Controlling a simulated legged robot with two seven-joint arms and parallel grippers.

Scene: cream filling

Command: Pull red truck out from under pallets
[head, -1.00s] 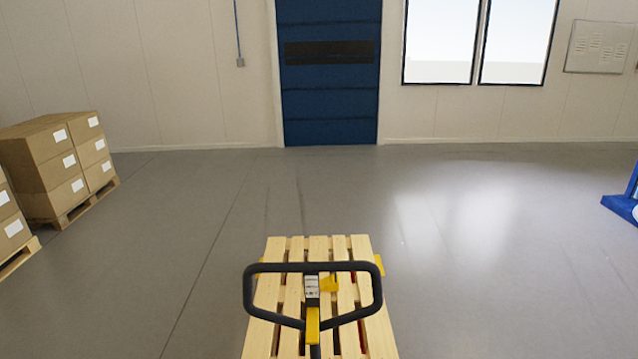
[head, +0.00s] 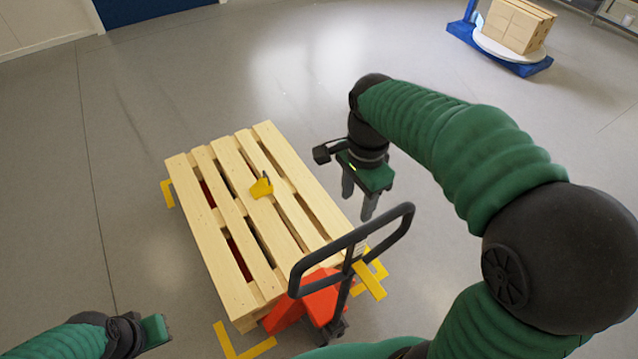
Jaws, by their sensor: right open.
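The red truck (head: 320,301) is a pallet jack at the near end of a wooden pallet (head: 222,262). Its red body shows at the pallet's near edge, and red glimpses show between the slats. Its black loop handle (head: 300,266) stands up, tilted toward me. My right gripper (head: 358,197) is open and empty, pointing down above and just beyond the handle, beside the pallet's right side. My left gripper (head: 155,331) is at the lower left, apart from the pallet; its fingers do not show clearly.
Yellow corner marks (head: 220,340) lie on the floor around the pallet. A small yellow piece (head: 261,187) appears over the slats. A blue stand (head: 505,60) with stacked boxes (head: 519,27) is at the back right. Open grey floor lies left of and beyond the pallet.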

